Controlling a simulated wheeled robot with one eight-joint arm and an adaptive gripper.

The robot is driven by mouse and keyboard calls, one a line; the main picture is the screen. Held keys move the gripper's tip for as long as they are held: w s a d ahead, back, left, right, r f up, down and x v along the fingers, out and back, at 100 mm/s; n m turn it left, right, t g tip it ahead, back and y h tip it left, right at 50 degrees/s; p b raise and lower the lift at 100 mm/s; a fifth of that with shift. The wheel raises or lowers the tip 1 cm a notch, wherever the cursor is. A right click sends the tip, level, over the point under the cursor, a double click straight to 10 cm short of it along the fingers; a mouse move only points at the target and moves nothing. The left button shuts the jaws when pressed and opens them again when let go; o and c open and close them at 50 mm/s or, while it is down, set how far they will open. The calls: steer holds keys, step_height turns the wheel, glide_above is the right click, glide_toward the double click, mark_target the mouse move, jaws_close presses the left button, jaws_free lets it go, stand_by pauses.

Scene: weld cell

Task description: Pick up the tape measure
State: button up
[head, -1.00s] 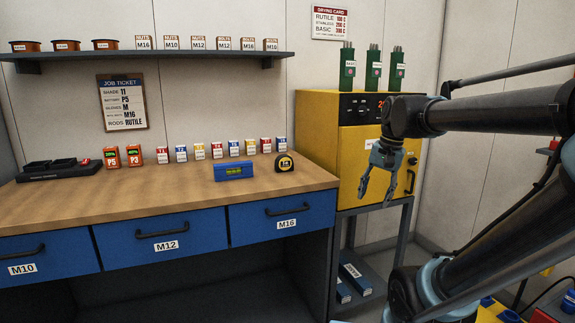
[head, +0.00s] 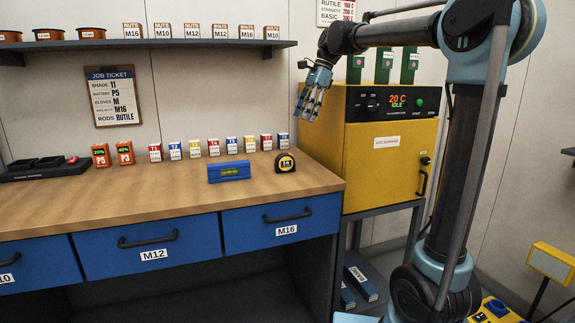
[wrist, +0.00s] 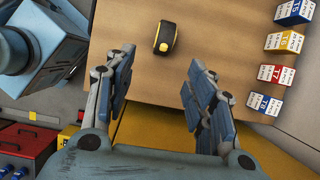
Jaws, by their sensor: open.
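The tape measure (head: 285,162), black and yellow, stands on the wooden workbench (head: 190,190) near its right end, just right of a blue level. My gripper (head: 308,105) is open and empty, raised above and to the right of the tape measure, by the yellow oven's left edge. In the wrist view the tape measure (wrist: 165,37) lies beyond the open fingers of my gripper (wrist: 160,90), in line with the gap between them and apart from them. Nothing hides it.
The blue level (head: 229,171) lies close left of the tape measure. A row of small labelled boxes (head: 214,147) stands behind it. The yellow oven (head: 385,150) is right of the bench, with green canisters (head: 383,65) on top. A shelf (head: 150,44) hangs above the bench.

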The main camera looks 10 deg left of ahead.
glide_toward(286, 154)
steer(key=x, duration=0.6)
steer(key=shift+w+d, duration=0.1)
steer(key=shift+x, duration=2.55)
steer(key=shift+c, duration=0.6)
jaws_close()
